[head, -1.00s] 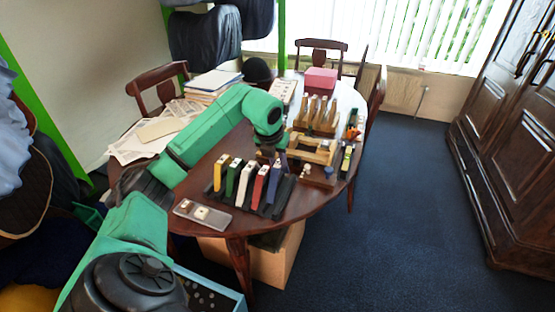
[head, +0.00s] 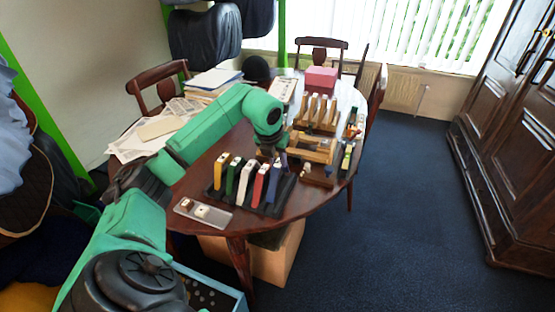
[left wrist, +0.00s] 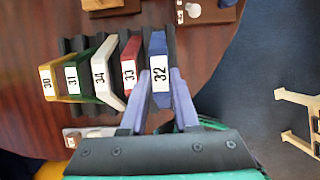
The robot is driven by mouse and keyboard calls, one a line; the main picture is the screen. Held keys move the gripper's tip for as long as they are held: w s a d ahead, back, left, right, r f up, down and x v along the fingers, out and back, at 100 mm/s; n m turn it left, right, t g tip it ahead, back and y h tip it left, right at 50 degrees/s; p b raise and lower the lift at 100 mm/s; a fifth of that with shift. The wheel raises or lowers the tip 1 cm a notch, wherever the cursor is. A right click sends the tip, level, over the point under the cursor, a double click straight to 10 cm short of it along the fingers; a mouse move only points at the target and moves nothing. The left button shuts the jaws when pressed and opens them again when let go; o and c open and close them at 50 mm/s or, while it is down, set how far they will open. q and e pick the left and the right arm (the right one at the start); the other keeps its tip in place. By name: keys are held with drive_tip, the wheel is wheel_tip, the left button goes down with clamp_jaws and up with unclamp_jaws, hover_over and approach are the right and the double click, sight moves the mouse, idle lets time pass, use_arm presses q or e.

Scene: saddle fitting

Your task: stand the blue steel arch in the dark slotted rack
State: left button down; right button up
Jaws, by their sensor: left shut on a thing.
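The blue steel arch (head: 273,189), labelled 32, is upright at the right end of the row of arches. My left gripper (head: 279,163) is above it and shut on it. In the left wrist view the blue arch (left wrist: 161,68) lies between the two fingers (left wrist: 160,100). The dark slotted rack (head: 262,210) stands on the table under the row. The arch's lower end is at the rack's right end; I cannot tell whether it is seated in a slot. My right gripper is not in view.
Yellow (head: 221,172), green (head: 232,178), white (head: 245,182) and red (head: 259,186) arches stand in the rack, left of the blue one. A small tray (head: 203,212) lies in front. Wooden racks (head: 316,113) and a pink box (head: 321,78) are behind. The table edge is close on the right.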

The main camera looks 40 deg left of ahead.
sight(277, 167)
use_arm(q)
drive_tip(key=shift+f, duration=0.15)
drive_tip(key=shift+f+b, duration=0.5)
drive_tip(key=shift+f, duration=0.15)
drive_tip(key=shift+f, duration=0.1)
drive_tip(key=shift+f+b, duration=0.35)
drive_tip(key=shift+f, duration=0.15)
drive_tip(key=shift+f+b, duration=0.3)
drive_tip(key=shift+f, duration=0.2)
idle(0.6)
idle(0.6)
drive_tip(key=c, duration=0.6)
unclamp_jaws()
drive_tip(key=shift+o, duration=0.4)
